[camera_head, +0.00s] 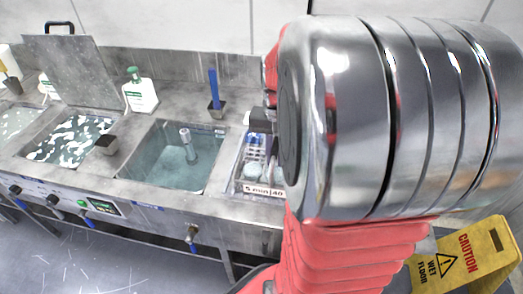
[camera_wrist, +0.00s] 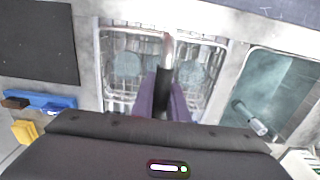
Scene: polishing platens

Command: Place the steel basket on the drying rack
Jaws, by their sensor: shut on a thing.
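The steel basket (camera_wrist: 120,75) is a wire-mesh basket in the wrist view, with pale round pieces inside. It sits in a rectangular opening of the steel counter. In the head view the basket (camera_head: 250,170) shows only partly, behind a "5 min 40" label and beside my arm. My gripper (camera_wrist: 165,98) has its purple fingers shut on the basket's upright black handle. The fingers and wrist hide the basket's near part. I cannot make out the drying rack in either view.
A water-filled sink (camera_head: 175,160) with a grey upright pipe lies beside the basket's opening. A foamy basin (camera_head: 70,135), a white bottle (camera_head: 140,95) and a blue-handled brush (camera_head: 214,90) are left and behind. A yellow wet-floor sign (camera_head: 465,258) stands at lower right.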

